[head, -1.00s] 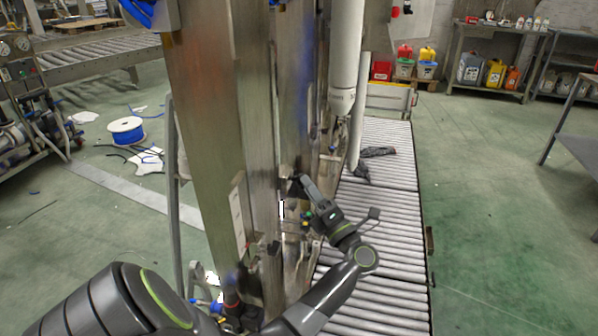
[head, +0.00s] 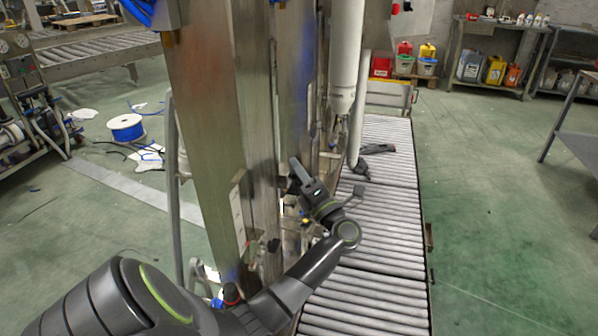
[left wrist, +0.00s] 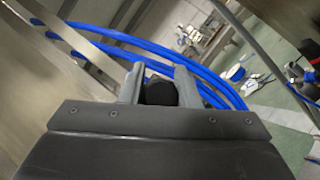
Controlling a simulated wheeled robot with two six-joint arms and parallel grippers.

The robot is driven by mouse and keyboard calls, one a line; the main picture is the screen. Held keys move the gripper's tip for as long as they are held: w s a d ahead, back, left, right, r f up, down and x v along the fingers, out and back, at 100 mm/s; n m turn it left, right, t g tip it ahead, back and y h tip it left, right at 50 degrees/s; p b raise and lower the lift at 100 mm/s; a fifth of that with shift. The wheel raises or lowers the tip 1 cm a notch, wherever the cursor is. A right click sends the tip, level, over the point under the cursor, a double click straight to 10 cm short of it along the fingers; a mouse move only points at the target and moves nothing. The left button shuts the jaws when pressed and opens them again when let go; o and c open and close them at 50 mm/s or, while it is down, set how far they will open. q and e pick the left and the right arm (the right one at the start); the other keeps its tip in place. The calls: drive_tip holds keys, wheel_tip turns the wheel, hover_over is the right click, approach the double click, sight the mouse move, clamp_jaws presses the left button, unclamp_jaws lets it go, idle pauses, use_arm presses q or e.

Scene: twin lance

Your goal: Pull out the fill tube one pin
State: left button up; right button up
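My left gripper (head: 297,172) is beside the tall steel filler frame (head: 215,130), with its arm coming in from the lower left. In the left wrist view, its two grey fingers (left wrist: 160,84) stand on either side of a black knob-like piece (left wrist: 160,93) and appear closed on it. Whether this is the fill tube one pin, and whether it still sits in the frame, I cannot tell. White and grey vertical tubes (head: 343,60) hang beyond the gripper above the conveyor.
A roller conveyor (head: 375,250) runs along the frame's right side, with a dark grey part (head: 375,148) over its far end. Blue hoses (left wrist: 215,90) pass behind the fingers. A blue cable spool (head: 126,127) stands at left.

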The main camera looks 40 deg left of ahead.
use_arm(q)
clamp_jaws()
drive_tip(key=shift+w+d+f, duration=0.1)
drive_tip(key=shift+w+d, duration=0.3)
drive_tip(key=shift+d, duration=0.3)
drive_tip(key=shift+w+d, duration=0.1)
drive_tip(key=shift+d, duration=0.15)
drive_tip(key=shift+o, duration=2.1)
unclamp_jaws()
drive_tip(key=o, duration=0.4)
drive_tip(key=shift+w+d, duration=0.1)
drive_tip(key=shift+d, duration=0.05)
use_arm(e)
drive_tip(key=shift+d+r, duration=0.1)
drive_tip(key=shift+r, duration=0.1)
